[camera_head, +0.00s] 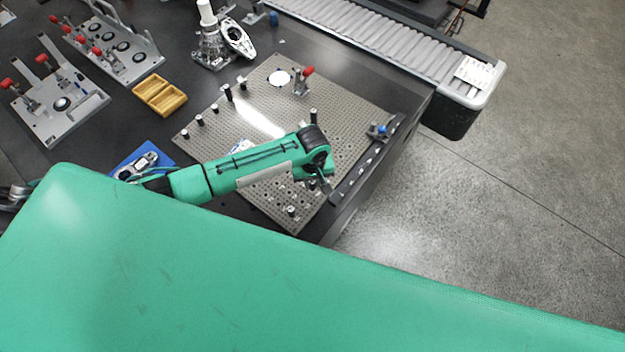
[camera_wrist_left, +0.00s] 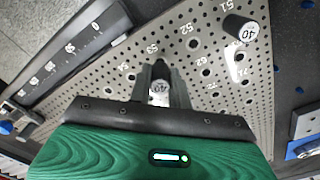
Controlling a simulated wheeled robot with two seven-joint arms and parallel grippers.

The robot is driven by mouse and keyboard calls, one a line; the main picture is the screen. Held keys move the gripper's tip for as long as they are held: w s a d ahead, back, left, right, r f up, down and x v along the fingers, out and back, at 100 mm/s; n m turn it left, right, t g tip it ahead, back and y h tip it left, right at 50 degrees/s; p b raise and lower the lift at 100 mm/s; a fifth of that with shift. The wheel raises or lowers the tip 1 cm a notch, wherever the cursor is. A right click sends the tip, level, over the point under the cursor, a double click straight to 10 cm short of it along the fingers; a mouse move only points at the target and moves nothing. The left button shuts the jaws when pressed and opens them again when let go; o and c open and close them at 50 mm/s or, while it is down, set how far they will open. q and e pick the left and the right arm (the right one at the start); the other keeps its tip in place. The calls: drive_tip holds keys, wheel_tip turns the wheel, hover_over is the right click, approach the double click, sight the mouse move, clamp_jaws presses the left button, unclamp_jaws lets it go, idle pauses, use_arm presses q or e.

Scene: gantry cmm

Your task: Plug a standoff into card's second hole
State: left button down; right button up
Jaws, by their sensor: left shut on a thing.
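My left gripper (camera_head: 321,184) is low over the right part of the perforated fixture plate (camera_head: 270,120). In the left wrist view the gripper (camera_wrist_left: 160,88) is shut on a standoff (camera_wrist_left: 159,87) with a pale top marked 40. Its lower end is hidden, so I cannot tell if it is in a hole. The plate (camera_wrist_left: 200,50) shows numbered holes, such as 52, 53 and 62. Another dark standoff (camera_wrist_left: 238,27) marked 40 stands on it. My right gripper is not in view.
Several dark standoffs, one here (camera_head: 228,92), and a red-handled clamp (camera_head: 303,80) stand on the plate. A dark rail (camera_head: 368,165) lines its right edge. A yellow bin (camera_head: 160,95), fixtures (camera_head: 108,42) and a conveyor (camera_head: 385,38) lie beyond.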

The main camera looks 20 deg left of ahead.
sight(313, 181)
use_arm(q)
drive_tip(key=shift+f, duration=0.9)
drive_tip(key=c, duration=1.2)
unclamp_jaws()
drive_tip(key=shift+r, duration=0.1)
wheel_tip(313, 181, up, 14)
drive_tip(key=b, duration=0.2)
drive_tip(key=shift+f, duration=0.2)
